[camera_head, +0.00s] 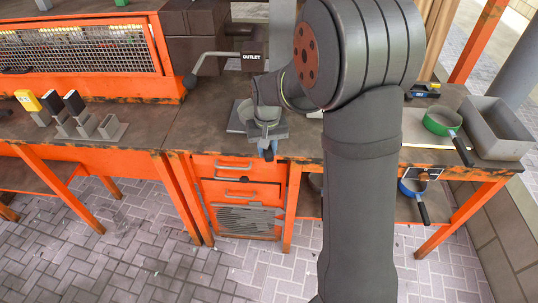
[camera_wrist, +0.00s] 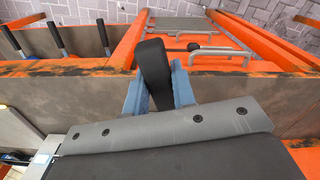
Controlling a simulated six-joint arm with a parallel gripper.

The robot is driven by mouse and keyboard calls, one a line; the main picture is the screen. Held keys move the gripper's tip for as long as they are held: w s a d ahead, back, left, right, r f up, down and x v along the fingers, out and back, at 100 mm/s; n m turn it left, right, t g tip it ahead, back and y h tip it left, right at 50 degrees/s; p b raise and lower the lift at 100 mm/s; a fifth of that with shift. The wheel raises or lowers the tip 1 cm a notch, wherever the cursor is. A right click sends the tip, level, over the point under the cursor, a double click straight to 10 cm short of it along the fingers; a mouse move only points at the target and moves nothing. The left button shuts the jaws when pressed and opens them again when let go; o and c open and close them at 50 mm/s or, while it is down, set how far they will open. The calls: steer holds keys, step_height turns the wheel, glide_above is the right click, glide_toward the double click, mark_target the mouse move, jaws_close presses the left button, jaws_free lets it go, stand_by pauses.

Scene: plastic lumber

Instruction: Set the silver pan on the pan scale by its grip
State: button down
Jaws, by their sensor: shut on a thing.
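My gripper (camera_head: 268,152) is over the bench near its front edge, above the drawers. In the wrist view its blue fingers are shut on a black grip (camera_wrist: 153,72), one finger on each side. The grip points towards the drawer side. The pan's bowl is out of sight in the wrist view. In the head view a grey rounded shape beside my wrist may be part of the silver pan; my arm covers most of it. A flat grey plate (camera_head: 236,126) lies under there. I cannot tell whether it is the scale, or whether the pan touches it.
A green pan (camera_head: 441,121) sits on a light board at the right, beside a grey bin (camera_head: 503,138). A blue pan (camera_head: 410,187) is on the lower shelf. A dark block marked OUTLET (camera_head: 252,57) stands behind my gripper. Small holders (camera_head: 88,126) stand at left.

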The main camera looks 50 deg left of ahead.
steer(key=w+a, duration=0.1)
steer(key=a, duration=0.2)
steer(key=w+a, duration=0.1)
steer(key=shift+w+a+f, duration=0.15)
steer(key=shift+w+a, duration=0.15)
steer(key=shift+f, duration=1.25)
steer(key=c, duration=1.1)
jaws_free()
step_height(320, 180, up, 17)
steer(key=shift+r, duration=0.2)
